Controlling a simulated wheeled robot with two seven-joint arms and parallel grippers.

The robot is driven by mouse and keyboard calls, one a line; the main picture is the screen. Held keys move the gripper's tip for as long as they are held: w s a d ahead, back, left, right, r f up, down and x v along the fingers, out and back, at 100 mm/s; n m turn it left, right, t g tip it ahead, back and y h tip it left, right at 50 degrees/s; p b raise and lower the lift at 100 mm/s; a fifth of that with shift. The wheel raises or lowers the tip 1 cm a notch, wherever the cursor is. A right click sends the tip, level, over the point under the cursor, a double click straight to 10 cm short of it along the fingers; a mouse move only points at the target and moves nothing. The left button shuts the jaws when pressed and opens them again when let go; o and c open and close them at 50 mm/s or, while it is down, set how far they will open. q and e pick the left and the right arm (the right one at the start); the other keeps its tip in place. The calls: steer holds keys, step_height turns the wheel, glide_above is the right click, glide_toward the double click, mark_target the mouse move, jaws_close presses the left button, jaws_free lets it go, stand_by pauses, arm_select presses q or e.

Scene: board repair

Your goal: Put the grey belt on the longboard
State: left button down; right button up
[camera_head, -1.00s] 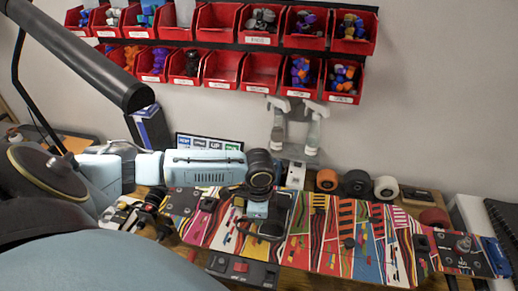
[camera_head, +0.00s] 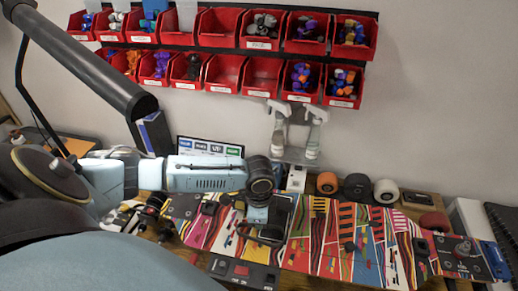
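The longboard (camera_head: 322,262) lies across the bench with its colourful striped underside up. Trucks and wheels show at its ends. My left gripper (camera_head: 262,234) is over the left-middle part of the board, pointing down below the round black wrist. Dark parts around its fingers sit close to the board's surface. I cannot tell whether they touch it, or whether the fingers are open or shut. I cannot make out the grey belt clearly; it may be hidden by the gripper or blend with the dark parts there. My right gripper is not in view.
Loose wheels (camera_head: 357,187) stand behind the board, with spray bottles (camera_head: 314,136) on a stand further back. Red bins (camera_head: 262,75) hang on the wall. A black lamp arm (camera_head: 80,58) crosses the upper left. A dark tool strip (camera_head: 243,271) lies in front of the board.

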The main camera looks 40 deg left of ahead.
arm_select(q)
steer(key=shift+f, duration=0.15)
steer(key=c, duration=2.1)
jaws_free()
steer(key=o, duration=0.5)
steer(key=shift+c, duration=1)
step_height(320, 180, up, 8)
steer(key=p, duration=0.9)
steer(key=shift+f, duration=0.2)
steer(key=shift+f, duration=0.1)
